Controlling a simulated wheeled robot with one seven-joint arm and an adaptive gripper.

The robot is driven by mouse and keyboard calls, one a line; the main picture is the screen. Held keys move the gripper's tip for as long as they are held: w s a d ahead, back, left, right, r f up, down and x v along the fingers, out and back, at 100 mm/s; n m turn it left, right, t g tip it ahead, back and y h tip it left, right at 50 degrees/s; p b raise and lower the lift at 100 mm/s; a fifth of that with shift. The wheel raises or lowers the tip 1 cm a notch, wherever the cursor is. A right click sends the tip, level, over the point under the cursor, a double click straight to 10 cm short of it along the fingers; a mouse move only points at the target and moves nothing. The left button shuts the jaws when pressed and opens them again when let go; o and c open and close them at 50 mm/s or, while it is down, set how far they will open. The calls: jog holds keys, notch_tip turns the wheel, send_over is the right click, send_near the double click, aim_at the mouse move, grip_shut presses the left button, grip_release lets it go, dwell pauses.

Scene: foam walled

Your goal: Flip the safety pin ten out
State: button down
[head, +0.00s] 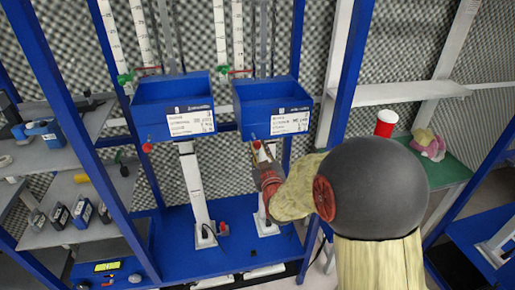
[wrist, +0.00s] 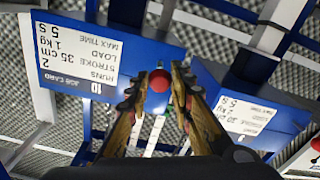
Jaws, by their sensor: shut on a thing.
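My gripper (head: 262,158) is in front of the lower edge of the right blue bin (head: 270,108). In the wrist view its fingertips (wrist: 158,84) are shut on a small red ball knob (wrist: 160,80), one finger on each side. The knob also shows in the head view (head: 257,145), just above the fingertips. A second red knob (head: 147,148) sits under the left blue bin (head: 172,106), clear of the gripper; it is at the right edge in the wrist view (wrist: 315,143). What the held knob is fixed to is mostly hidden.
Both bins carry white job cards. White posts (head: 196,190) rise from the blue base shelf (head: 180,250) below. Blue uprights (head: 345,80) flank the rig. A grey shelf with boxes (head: 57,215) stands left. A red cup (head: 386,122) stands right, behind my arm.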

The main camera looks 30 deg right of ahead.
jog(key=shift+f, duration=0.15)
jog(key=c, duration=1.6)
grip_release()
jog(key=shift+s, duration=0.15)
jog(key=shift+o, duration=0.2)
jog(key=v, duration=1.2)
